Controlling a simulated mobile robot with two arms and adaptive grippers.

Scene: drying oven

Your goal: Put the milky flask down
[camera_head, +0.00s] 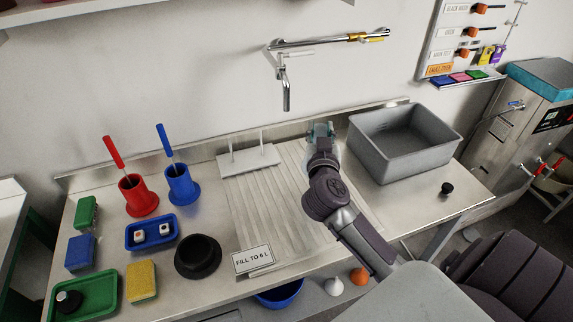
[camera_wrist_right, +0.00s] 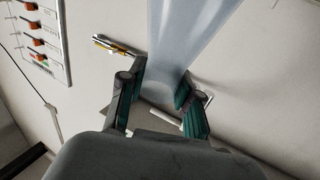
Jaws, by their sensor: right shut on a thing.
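The flask (camera_wrist_right: 192,40) shows in the right wrist view as a cloudy, pale blue, see-through body between my fingers, running out of the top of the picture. My right gripper (camera_wrist_right: 165,88) is shut on it, one finger on each side. In the head view my right gripper (camera_head: 321,130) is over the back of the ribbed drainboard (camera_head: 275,195), left of the grey basin. My wrist and arm hide most of the flask there, and I cannot tell whether its base touches anything. My left gripper is not in view.
The grey basin (camera_head: 405,165) stands right of my arm, and a wall tap (camera_head: 286,90) hangs above. A white peg rack (camera_head: 248,160) is at the drainboard's back left. Red (camera_head: 138,195) and blue (camera_head: 182,185) brush holders stand farther left.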

